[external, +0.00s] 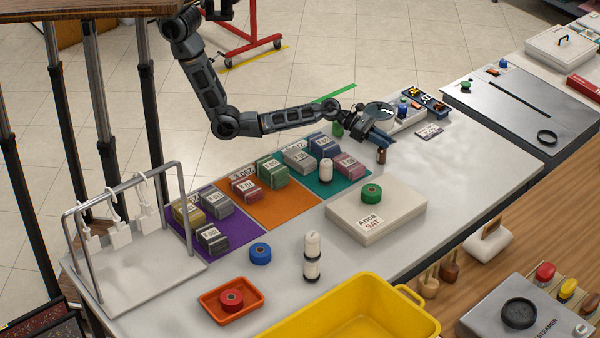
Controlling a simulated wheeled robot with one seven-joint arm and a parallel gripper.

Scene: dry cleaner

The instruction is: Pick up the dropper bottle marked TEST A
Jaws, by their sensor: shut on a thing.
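My gripper (380,146) is over the far right part of the white counter, pointing down. It is shut on a small dark brown bottle (381,156), which shows just below the fingers. The bottle looks about upright. Its label is too small to read, so I cannot tell whether it says TEST A. I cannot tell whether its base touches the counter.
A pale box (376,213) with a green roll (372,194) stands in front of my gripper. Folded bundles sit on purple, orange and teal mats to the left. A label card (429,131) lies to the right. A yellow tub (350,318) is at the front.

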